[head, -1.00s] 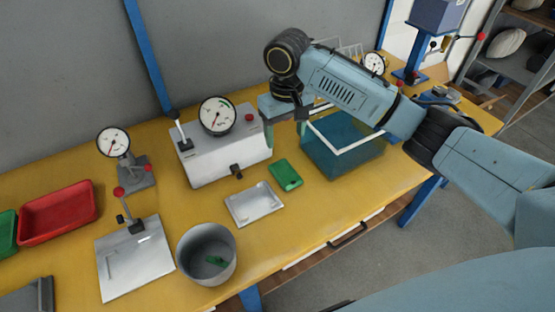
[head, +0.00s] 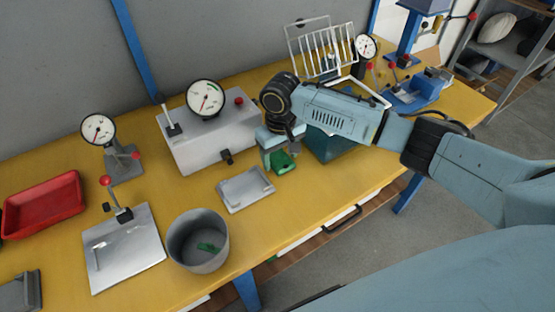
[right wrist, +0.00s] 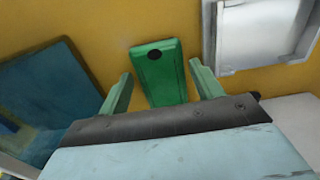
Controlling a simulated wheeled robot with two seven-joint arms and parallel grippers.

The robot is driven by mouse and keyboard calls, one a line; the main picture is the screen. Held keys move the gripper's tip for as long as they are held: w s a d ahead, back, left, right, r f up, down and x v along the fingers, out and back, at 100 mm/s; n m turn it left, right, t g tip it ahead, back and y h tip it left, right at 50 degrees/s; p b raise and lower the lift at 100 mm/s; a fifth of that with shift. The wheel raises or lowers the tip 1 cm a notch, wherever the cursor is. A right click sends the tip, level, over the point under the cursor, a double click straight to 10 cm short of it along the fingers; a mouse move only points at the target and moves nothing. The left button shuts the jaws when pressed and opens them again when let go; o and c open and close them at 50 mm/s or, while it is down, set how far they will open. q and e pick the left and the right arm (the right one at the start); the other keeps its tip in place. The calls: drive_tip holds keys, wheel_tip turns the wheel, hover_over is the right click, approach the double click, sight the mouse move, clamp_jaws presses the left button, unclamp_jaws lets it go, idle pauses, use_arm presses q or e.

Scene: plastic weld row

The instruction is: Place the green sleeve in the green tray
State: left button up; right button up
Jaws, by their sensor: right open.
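The green sleeve (head: 286,165), a flat green block with a dark round spot near one end, lies on the yellow bench beside the blue bin. It also shows in the right wrist view (right wrist: 162,76). My right gripper (head: 278,158) is over it, open and empty. In the right wrist view its two green fingers stand on either side of the sleeve, with bench showing in the gaps. The gripper hides part of the sleeve in the head view. My left gripper is not in view.
The blue bin (right wrist: 50,90) is close beside the right gripper. A silver tray (head: 235,207) lies on the other side. A grey bucket (head: 183,255) holds a small green piece (head: 208,247). A gauge box (head: 190,155) stands behind. A red tray (head: 12,222) is at far left.

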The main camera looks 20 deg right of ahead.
drive_tip(key=shift+f, duration=0.1)
drive_tip(key=c, duration=0.8)
